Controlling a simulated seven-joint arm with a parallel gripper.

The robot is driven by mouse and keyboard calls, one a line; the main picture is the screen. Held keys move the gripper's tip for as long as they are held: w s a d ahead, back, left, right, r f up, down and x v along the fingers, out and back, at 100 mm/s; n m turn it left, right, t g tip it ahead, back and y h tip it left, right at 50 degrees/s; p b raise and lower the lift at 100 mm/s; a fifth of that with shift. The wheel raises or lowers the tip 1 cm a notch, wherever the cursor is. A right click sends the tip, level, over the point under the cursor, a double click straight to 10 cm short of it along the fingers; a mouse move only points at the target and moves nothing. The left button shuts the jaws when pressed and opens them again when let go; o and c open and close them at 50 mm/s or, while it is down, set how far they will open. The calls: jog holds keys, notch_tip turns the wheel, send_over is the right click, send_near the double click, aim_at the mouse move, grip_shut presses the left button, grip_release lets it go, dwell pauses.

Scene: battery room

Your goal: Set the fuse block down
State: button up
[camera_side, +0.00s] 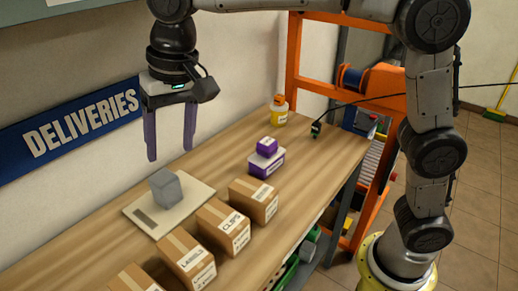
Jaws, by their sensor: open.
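A grey block (166,188), which looks like the fuse block, sits on a pale flat plate (188,213) on the wooden bench. The plate has a darker strip near its front left edge. My gripper (171,158) is above the block, pointing down. Its two dark fingers are apart with nothing between them. The fingertips look clear of the block, with a gap below them.
Several cardboard boxes (224,229) line the bench's front edge, close to the plate. A wall with a blue DELIVERIES sign (80,122) runs behind. Bench (215,145) between plate and bottle is partly clear.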

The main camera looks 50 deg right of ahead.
jog(key=s+d+f+n+t, duration=0.2)
jog(key=s+d+t, duration=0.1)
jog(key=s+d, duration=1.4)
jog(key=s+d+f+h, duration=0.1)
jog(key=s+d+f, duration=0.4)
jog(key=d, duration=0.1)
jog(key=shift+s+f+n+t, duration=0.2)
jog(key=shift+s+n+t, duration=0.1)
jog(key=shift+s, duration=0.05)
